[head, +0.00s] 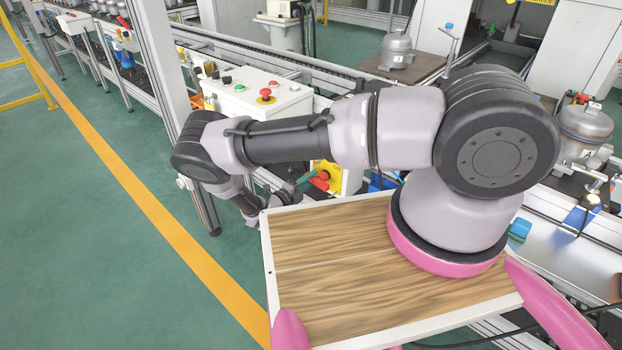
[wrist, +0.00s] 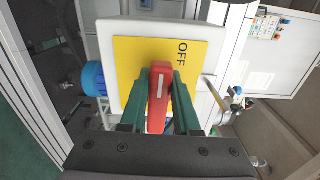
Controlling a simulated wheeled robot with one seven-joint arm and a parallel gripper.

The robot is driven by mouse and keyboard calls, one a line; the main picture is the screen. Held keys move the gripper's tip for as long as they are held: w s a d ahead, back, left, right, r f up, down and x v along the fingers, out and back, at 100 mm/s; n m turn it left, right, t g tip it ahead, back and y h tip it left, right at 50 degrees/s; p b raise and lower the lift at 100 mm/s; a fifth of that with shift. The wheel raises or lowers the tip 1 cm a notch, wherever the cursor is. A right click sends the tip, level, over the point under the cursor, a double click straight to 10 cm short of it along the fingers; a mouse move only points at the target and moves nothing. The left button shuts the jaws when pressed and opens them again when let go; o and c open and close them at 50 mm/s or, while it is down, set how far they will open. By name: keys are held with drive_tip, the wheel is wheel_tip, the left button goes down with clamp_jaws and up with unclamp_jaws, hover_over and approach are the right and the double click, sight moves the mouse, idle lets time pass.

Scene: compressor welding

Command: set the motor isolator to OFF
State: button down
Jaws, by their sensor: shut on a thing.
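The motor isolator has a yellow plate (wrist: 130,62) on a pale box, with a red handle (wrist: 157,100) in its middle. In the wrist view, the black word OFF reads sideways on the plate's upper right. The handle's white stripe runs up and down the picture, roughly along the line of the OFF lettering, not pointing squarely at it. No other lettering shows. My gripper (wrist: 160,82) has a green finger on each side of the handle and is shut on it. In the head view, the isolator's yellow plate (head: 331,172) shows below my arm, partly hidden by it.
A white control box (head: 250,95) with a red mushroom button (head: 265,95) stands just behind my arm. A blue round part (wrist: 93,78) sits beside the isolator. A conveyor line with grey compressors (head: 397,50) runs behind. Open green floor lies to the left.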

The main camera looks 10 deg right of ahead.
drive_tip(key=shift+f+n, duration=0.1)
drive_tip(key=shift+n, duration=0.2)
drive_tip(key=c, duration=0.6)
unclamp_jaws()
drive_tip(key=shift+c, duration=0.2)
drive_tip(key=v, duration=1)
drive_tip(key=shift+s+a, duration=0.2)
drive_tip(key=shift+a, duration=0.15)
